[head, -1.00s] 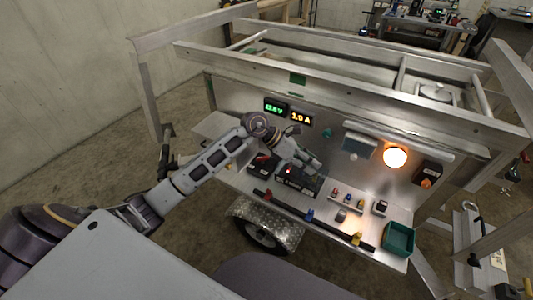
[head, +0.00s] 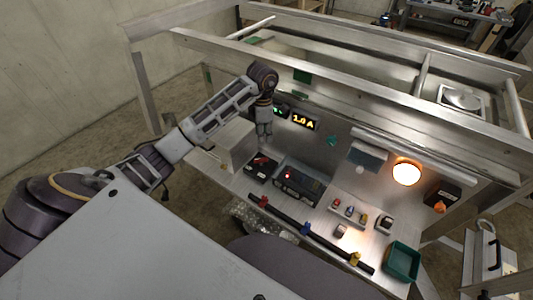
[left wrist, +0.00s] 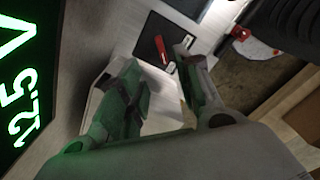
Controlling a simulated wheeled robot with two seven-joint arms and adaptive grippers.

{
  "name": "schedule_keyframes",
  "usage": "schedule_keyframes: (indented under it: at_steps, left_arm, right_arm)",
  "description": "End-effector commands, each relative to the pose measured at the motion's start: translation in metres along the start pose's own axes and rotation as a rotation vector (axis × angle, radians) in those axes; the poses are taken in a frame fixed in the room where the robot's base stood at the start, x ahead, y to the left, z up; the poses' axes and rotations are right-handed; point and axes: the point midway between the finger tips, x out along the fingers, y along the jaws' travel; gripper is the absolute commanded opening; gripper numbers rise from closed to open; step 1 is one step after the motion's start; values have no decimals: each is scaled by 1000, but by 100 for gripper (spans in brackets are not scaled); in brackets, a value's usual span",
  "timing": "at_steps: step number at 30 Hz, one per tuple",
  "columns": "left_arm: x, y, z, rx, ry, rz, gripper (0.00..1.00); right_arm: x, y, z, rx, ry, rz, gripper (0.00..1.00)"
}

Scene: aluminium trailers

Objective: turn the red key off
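The red key (left wrist: 161,48) shows in the left wrist view as a slim red handle on a black plate, beyond my fingertips. In the head view that black plate (head: 262,168) lies on the bench's left part, with a small red spot on it. My left gripper (head: 264,143) hangs fingers down in front of the back panel, just above and behind the plate. In the left wrist view its two fingers (left wrist: 165,85) are apart with nothing held between them. The key is not touched. My right gripper is not in view.
A green display (left wrist: 22,90) is close beside the left gripper; an amber display (head: 304,122) is to its right. A black box with a red light (head: 298,184) stands right of the key plate. A lamp (head: 407,173) glows. A green bin (head: 402,262) sits at the right.

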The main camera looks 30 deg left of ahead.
Motion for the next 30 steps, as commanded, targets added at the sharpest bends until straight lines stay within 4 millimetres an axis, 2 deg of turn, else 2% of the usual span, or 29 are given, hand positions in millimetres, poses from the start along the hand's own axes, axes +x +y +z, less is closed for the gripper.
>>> schedule_keyframes:
  at_steps: [11, 17, 23, 30]
  left_arm:
    - [0, 1, -1, -1, 5, 1, 34]
    - [6, 0, -1, 0, 5, -1, 34]
    - [23, 0, -1, -2, 5, -2, 34]
    - [54, 0, -1, -2, 5, -3, 34]
  right_arm:
    - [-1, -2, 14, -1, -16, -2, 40]
    - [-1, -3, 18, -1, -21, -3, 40]
    - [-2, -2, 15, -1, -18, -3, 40]
    - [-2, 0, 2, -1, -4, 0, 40]
